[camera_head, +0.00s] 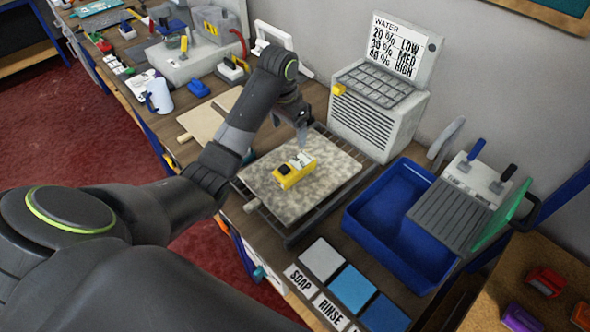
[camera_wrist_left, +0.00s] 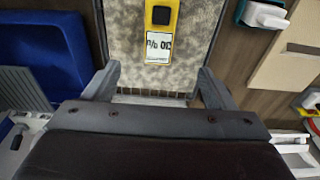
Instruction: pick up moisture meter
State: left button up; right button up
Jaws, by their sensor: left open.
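The moisture meter (camera_head: 292,172) is a small yellow device with a black button and a white label. It lies on a beige speckled rug piece (camera_head: 328,182) on a dark wire rack. In the left wrist view the meter (camera_wrist_left: 159,28) is at the top middle, beyond the fingertips, its label facing the camera. My left gripper (camera_head: 302,127) hangs above the far side of the rug piece, apart from the meter. In the left wrist view its two fingers (camera_wrist_left: 157,82) are spread with nothing between them. My right gripper is not in view.
A grey machine (camera_head: 375,122) with a water sign (camera_head: 400,47) stands behind the rack. A blue tub (camera_head: 385,235) is to the right. Soap and rinse pads (camera_head: 352,289) lie in front. A wooden board (camera_head: 212,117) lies left of the rack.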

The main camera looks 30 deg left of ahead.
pick_arm(q)
jog(key=b, duration=0.9)
send_over(295, 165)
jog(key=f, duration=0.6)
jog(key=s+f, duration=0.1)
jog(key=f, duration=0.2)
jog(key=shift+a+f, duration=0.3)
jog(key=shift+f, duration=0.05)
jog(key=shift+w+d+f+p, duration=0.1)
jog(key=shift+f+p, duration=0.1)
jog(key=shift+f, duration=0.3)
jog(key=shift+w+f+p, duration=0.1)
jog(key=shift+f+p, duration=0.05)
jog(key=shift+f, duration=0.35)
jog(key=shift+f+p, duration=0.35)
jog(key=shift+f, duration=0.2)
jog(key=f, duration=0.2)
jog(key=f+p, duration=0.1)
jog(key=shift+w+d+f, duration=0.15)
jog(key=shift+w+f, duration=0.1)
jog(key=shift+f, duration=0.4)
jog(key=c, duration=1.2)
jog(key=shift+w, duration=0.1)
jog(key=shift+c, duration=0.4)
jog(key=shift+r, duration=0.1)
